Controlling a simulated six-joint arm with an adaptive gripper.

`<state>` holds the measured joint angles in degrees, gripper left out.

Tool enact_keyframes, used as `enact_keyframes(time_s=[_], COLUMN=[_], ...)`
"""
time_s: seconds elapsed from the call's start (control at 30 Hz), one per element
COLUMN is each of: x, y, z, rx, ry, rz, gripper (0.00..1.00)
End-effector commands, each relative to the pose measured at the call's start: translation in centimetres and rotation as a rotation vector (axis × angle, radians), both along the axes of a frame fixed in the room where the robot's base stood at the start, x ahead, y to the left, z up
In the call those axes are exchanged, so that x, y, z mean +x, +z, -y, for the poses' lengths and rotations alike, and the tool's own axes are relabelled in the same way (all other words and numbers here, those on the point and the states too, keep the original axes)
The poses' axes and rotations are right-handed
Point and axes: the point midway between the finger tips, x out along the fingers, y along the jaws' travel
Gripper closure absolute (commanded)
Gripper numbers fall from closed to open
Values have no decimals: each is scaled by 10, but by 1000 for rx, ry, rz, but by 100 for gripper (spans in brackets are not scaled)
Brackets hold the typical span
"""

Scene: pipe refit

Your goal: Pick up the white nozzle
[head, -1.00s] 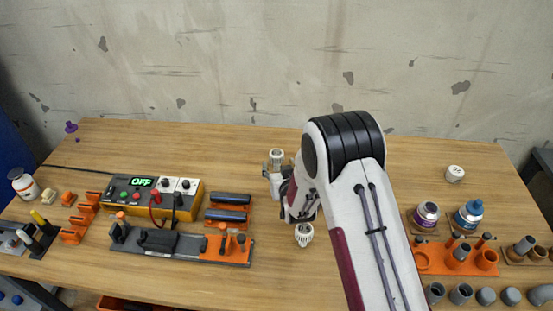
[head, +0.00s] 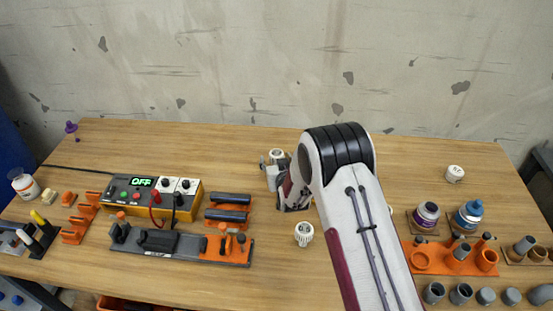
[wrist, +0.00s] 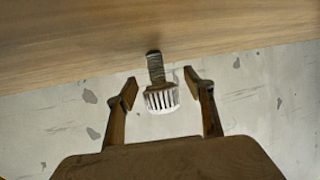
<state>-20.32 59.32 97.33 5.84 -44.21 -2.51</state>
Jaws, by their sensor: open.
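A white slotted nozzle (wrist: 161,98) sits in the wrist view between the two fingers of my gripper (wrist: 160,84), with visible gaps on both sides. A dark ribbed stem (wrist: 155,66) joins it on the table side. My gripper is open, and its fingers flank the nozzle without closing on it. In the head view a white nozzle (head: 276,154) shows upright just beyond my wrist, which hides part of what is beneath it. Another white slotted nozzle (head: 304,233) stands on the table nearer the front, clear of the arm.
A white cap-like part (head: 454,174) stands at the right. An orange holder (head: 445,259) with grey pipe parts is at the front right. A yellow power supply (head: 153,197) and a grey-orange fixture (head: 182,246) are at the left. The back of the table is mostly clear.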

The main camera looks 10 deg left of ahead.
Motion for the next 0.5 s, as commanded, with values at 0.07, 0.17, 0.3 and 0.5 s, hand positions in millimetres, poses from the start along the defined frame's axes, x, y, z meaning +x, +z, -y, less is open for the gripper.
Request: enact_keyframes(time_s=[0.07, 0.17, 0.3, 0.5], x=[0, 0, 0, 0], y=[0, 0, 0, 0], z=[0, 0, 0, 0], rx=[0, 0, 0, 0], ry=[0, 0, 0, 0], rz=[0, 0, 0, 0], gripper=[47, 47, 55, 86])
